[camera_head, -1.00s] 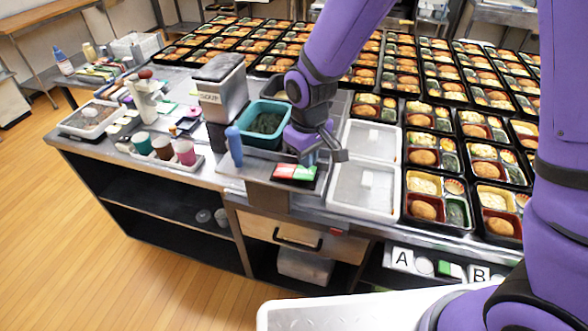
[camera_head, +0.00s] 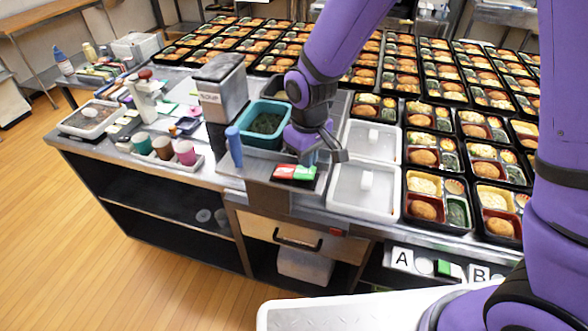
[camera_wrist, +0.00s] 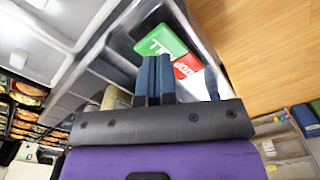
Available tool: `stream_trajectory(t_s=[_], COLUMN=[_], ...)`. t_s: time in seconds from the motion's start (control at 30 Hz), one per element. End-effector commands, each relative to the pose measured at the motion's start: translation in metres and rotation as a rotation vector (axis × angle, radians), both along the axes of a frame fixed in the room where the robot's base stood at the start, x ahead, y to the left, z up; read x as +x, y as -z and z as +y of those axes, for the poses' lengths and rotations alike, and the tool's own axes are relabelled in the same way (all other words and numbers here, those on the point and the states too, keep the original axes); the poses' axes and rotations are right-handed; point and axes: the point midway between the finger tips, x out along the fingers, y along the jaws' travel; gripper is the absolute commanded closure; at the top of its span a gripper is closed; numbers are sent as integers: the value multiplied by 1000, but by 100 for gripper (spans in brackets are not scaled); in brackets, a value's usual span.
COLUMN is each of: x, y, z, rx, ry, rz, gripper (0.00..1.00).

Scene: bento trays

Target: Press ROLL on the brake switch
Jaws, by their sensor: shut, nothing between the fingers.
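The brake switch is a small two-coloured panel on the metal counter. Its red half (camera_head: 284,172) is on the left and its green half (camera_head: 305,174) is on the right in the head view. In the wrist view the green half (camera_wrist: 163,38) carries white letters, partly readable as "LL", and the red half (camera_wrist: 187,66) sits beside it. My gripper (camera_head: 309,157) is shut and empty, with its fingertips at the green half. In the wrist view the shut blue fingers (camera_wrist: 154,66) overlap the green half's near edge. I cannot tell whether they touch it.
A blue upright handle (camera_head: 234,146) stands left of the switch. A teal bin (camera_head: 264,124) is behind it. A drawer (camera_head: 300,237) is below the counter edge.

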Motion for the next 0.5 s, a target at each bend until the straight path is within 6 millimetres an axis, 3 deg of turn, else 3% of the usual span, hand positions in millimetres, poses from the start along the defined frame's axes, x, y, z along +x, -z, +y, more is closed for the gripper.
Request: stream_trajectory(t_s=[0.5], x=[0], y=[7], z=[0], rx=[-1], ry=[0], rz=[1], gripper=[100])
